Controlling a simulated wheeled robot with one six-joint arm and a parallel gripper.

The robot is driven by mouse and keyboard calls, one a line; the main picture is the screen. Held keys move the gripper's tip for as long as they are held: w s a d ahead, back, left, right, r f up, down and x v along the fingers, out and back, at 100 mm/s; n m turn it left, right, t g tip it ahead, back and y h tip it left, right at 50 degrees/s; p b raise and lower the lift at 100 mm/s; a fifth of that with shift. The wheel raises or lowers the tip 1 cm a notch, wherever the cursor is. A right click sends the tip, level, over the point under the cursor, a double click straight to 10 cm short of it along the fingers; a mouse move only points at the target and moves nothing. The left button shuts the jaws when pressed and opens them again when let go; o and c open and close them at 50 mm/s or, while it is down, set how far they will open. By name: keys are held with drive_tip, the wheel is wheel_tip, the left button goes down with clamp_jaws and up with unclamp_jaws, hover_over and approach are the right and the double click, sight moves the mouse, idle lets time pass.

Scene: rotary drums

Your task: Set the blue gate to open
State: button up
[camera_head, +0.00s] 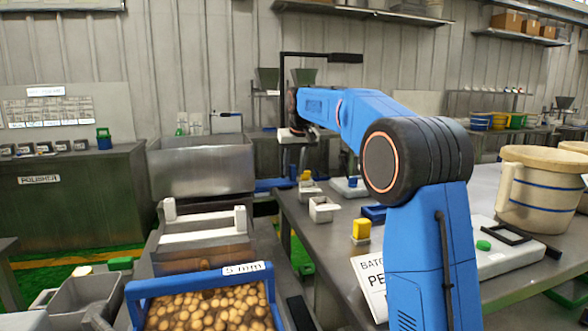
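I cannot tell for certain which blue part is the gate. A blue bar (275,184) shows at the far right of the large grey bin, partly hidden behind the bench. A small blue block (374,214) lies on the bench, partly hidden by my arm. A blue-framed tray (200,281) labelled "5 mm" is at the front, full of round tan pieces. My blue arm reaches up and away from the lower right. My gripper (291,137) is at its far end, above the bench's far side and apart from these parts. Its fingers are too small to read.
A large grey bin (202,167) stands at the centre left above a grey trough. The right bench (335,235) holds small trays, a yellow-topped block (361,229), a flat white device (496,255) and a big tan bucket (536,195). A dark polisher cabinet (75,205) stands left.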

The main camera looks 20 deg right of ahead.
drive_tip(key=v, duration=1.7)
drive_tip(key=shift+s+r, duration=0.1)
drive_tip(key=shift+s, duration=0.05)
